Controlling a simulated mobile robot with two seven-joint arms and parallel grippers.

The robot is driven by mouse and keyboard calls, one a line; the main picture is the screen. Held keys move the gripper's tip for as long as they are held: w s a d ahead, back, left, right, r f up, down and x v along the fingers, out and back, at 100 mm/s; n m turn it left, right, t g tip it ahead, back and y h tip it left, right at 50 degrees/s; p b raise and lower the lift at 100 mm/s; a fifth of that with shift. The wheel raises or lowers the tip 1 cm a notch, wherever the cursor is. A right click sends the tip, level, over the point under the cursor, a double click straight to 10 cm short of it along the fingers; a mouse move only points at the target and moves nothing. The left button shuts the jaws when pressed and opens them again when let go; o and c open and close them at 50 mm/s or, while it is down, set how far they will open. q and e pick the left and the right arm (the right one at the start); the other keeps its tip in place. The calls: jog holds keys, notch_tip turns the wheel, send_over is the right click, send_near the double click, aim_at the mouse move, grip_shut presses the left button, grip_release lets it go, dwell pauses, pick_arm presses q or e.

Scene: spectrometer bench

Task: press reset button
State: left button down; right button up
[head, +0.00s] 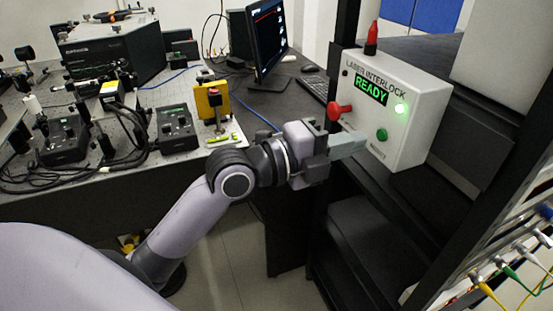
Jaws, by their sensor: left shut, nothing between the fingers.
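The white laser interlock box (411,118) is at the right of the head view. The green reset button (382,135) is low on the front face, above a small label. A red knob (340,110) sticks out at the left of the face. My left gripper (362,143) is shut and empty, its fingertips just left of and slightly below the green button. I cannot tell whether they touch the box. My right gripper is not in view.
An optical bench (107,185) with black instruments and cables fills the left. A monitor (265,40) and keyboard (316,88) stand behind my gripper. A dark rack post (500,170) and several coloured cables (520,270) are at the right. A red-tipped beacon (371,38) tops the box.

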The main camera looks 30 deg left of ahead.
pick_arm(q)
jog(key=b+v, duration=0.2)
jog(key=v, duration=0.8)
jog(key=shift+b, duration=0.35)
dwell(0.3)
jog(key=w+a+f+n+y+p, duration=0.1)
jog(key=a+f+n+y, duration=0.15)
jog(key=f+n, duration=0.55)
jog(key=a+f+n+y+p, duration=0.1)
jog(key=f+n+y, duration=0.3)
jog(key=f, duration=0.6)
jog(key=s+d+f+n+g+y+p, duration=0.1)
jog(key=s+f+n+g, duration=0.1)
jog(key=s+f+n, duration=0.3)
jog(key=s+f+n+g+y, duration=0.1)
jog(key=s+f+n, duration=0.5)
jog(key=f, duration=0.7)
jog(key=shift+s+d+g+p, duration=0.35)
jog(key=shift+s+g, duration=0.05)
jog(key=shift+s, duration=0.2)
